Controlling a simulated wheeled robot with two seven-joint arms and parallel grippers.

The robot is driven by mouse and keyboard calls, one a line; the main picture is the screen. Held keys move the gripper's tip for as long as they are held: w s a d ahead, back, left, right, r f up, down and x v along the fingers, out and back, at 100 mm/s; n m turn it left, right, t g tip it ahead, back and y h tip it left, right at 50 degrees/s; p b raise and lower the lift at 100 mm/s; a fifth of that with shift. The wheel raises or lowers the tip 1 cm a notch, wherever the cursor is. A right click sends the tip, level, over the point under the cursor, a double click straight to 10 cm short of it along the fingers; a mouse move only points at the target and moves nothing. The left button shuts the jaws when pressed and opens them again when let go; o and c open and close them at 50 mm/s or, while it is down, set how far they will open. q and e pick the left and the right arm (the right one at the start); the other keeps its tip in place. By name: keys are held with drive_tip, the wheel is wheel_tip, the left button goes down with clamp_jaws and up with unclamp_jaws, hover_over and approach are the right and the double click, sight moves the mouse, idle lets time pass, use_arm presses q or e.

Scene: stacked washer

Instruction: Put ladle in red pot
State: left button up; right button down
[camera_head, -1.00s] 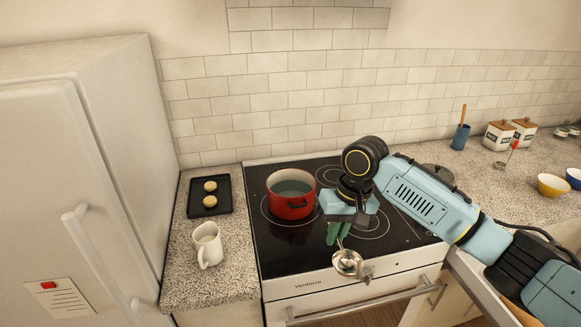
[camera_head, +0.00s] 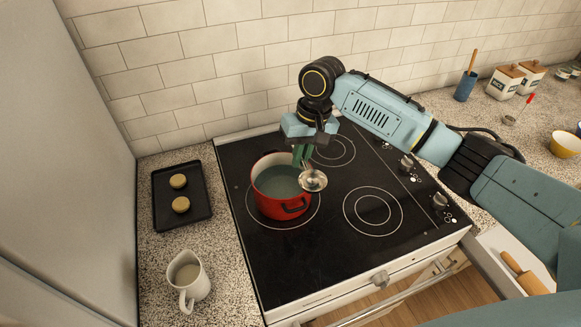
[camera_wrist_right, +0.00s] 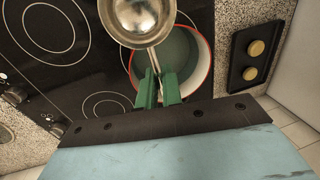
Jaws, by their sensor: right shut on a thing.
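The red pot (camera_head: 281,207) stands on the left side of the black stovetop, open at the top, with greyish liquid inside. In the right wrist view the pot (camera_wrist_right: 206,62) lies partly behind the ladle. My right gripper (camera_head: 302,160) is shut on the ladle's handle, just above the pot's right rim. Its green fingers also show in the right wrist view (camera_wrist_right: 158,90). The ladle's metal bowl (camera_head: 313,181) hangs at the pot's right edge in the head view; it shows large in the right wrist view (camera_wrist_right: 138,18). I cannot tell whether it touches the pot. My left gripper is not in view.
A dark tray (camera_head: 182,200) with two round buns lies on the counter left of the stove. A blue utensil cup (camera_head: 466,86), canisters and a yellow bowl (camera_head: 565,144) are at the right. The front right burner is clear.

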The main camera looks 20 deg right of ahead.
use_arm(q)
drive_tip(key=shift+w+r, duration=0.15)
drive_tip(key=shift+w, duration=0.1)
use_arm(e)
wheel_tip(320, 180, down, 7)
drive_tip(key=shift+s+f, duration=0.1)
drive_tip(key=c, duration=1.8)
unclamp_jaws()
drive_tip(key=shift+c, duration=0.2)
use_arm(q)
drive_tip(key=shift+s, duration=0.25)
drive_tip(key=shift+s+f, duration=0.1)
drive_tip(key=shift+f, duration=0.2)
use_arm(e)
wheel_tip(320, 180, up, 12)
drive_tip(key=d, duration=0.2)
